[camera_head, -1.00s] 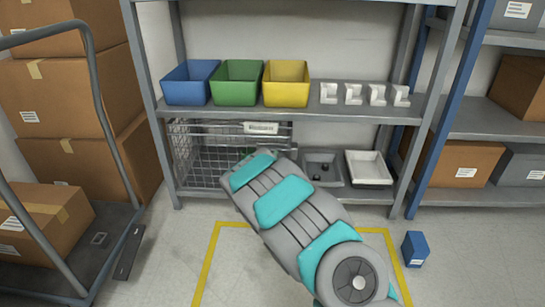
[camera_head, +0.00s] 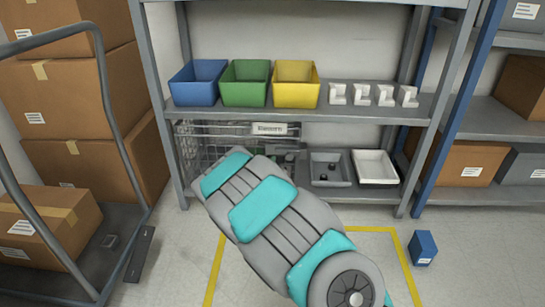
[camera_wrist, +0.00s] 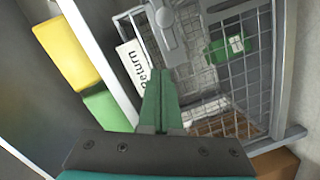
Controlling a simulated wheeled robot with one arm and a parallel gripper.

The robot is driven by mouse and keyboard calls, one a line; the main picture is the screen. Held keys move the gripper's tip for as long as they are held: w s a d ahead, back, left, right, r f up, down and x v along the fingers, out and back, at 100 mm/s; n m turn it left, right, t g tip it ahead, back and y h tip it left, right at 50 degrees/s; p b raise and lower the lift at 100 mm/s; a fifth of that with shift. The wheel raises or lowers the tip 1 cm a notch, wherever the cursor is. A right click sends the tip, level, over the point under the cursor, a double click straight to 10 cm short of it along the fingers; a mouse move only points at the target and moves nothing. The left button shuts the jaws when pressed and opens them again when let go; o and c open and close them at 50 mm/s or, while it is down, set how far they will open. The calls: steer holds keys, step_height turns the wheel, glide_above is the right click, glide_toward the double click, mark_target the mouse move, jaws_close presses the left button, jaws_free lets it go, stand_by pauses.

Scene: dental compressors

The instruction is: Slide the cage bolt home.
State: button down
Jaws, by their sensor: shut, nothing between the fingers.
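The wire cage (camera_head: 205,142) stands on the lower shelf, at left, with a white label (camera_head: 270,129) on its top front. My arm covers much of its front in the head view, and my gripper is hidden there. In the wrist view, the cage mesh (camera_wrist: 262,60) fills the right side. A light grey fitting with a rounded end, which looks like the bolt (camera_wrist: 165,35), lies at the top middle. My gripper (camera_wrist: 161,75) is shut and empty, its green fingers together just below that fitting. I cannot tell whether they touch it. How far the bolt is slid is unclear.
Blue (camera_head: 197,84), green (camera_head: 245,84) and yellow (camera_head: 296,85) bins and several white brackets stand on the shelf above. A grey tray (camera_head: 330,180) and a white tray (camera_head: 375,167) sit right of the cage. A trolley (camera_head: 125,235) stands left; a small blue box (camera_head: 423,246) lies on the floor right.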

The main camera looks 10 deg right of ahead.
steer(key=shift+v, duration=2)
steer(key=shift+r, duration=0.1)
steer(key=s+d+r+m+g+y+p, duration=0.1)
steer(key=s+r+m+g+p, duration=0.2)
steer(key=s, duration=1.4)
steer(key=s+d+r+m+g+y+p, duration=0.1)
steer(key=s+r+g, duration=0.8)
steer(key=s, duration=0.9)
steer(key=s+d+r+m+g+y+p, duration=0.1)
steer(key=s+r+m+g+y+p, duration=0.2)
steer(key=s, duration=1.5)
step_height(320, 180, up, 3)
steer(key=m+g+p, duration=0.2)
steer(key=p, duration=0.1)
steer(key=shift+s+d+g+p, duration=0.2)
steer(key=shift+d+g+p, duration=0.2)
steer(key=shift+r, duration=0.15)
